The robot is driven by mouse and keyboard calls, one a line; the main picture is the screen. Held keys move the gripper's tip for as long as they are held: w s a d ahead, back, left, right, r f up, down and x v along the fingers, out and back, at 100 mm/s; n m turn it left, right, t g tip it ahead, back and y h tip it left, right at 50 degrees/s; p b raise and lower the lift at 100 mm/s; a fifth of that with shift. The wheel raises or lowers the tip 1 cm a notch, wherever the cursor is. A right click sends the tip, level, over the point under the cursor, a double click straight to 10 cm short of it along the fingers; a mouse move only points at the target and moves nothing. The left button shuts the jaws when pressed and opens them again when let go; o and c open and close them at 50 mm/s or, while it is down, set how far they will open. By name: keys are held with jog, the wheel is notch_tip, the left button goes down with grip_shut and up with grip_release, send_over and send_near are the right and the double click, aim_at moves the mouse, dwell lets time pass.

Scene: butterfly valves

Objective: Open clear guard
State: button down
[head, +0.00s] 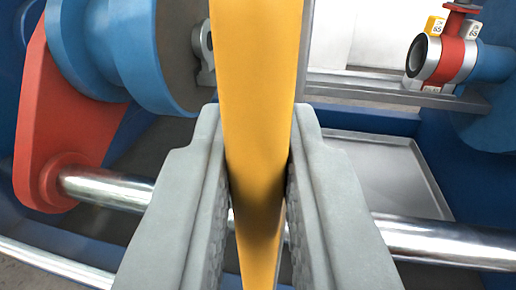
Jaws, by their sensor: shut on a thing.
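An upright yellow-orange bar (257,60) runs through the middle of the head view, close to the camera. My gripper (258,150) has its two grey fingers pressed on the left and right sides of this bar. The bar may be the handle or edge of the clear guard, but I cannot tell. No clear panel can be made out. The bar's top is cut off by the frame and it hides what lies behind it.
A blue round housing (110,45) and a red arm (65,125) stand at left. A shiny rod (425,238) crosses low. A small red valve (452,52) with tags sits at upper right, above a grey tray (390,170).

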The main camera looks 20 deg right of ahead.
send_near(46, 80)
jog(key=x, duration=0.5)
jog(key=shift+s, duration=0.1)
jog(key=c, duration=1.5)
grip_release()
jog(key=v, duration=1.7)
jog(key=shift+s, duration=0.15)
jog(key=shift+a, duration=0.1)
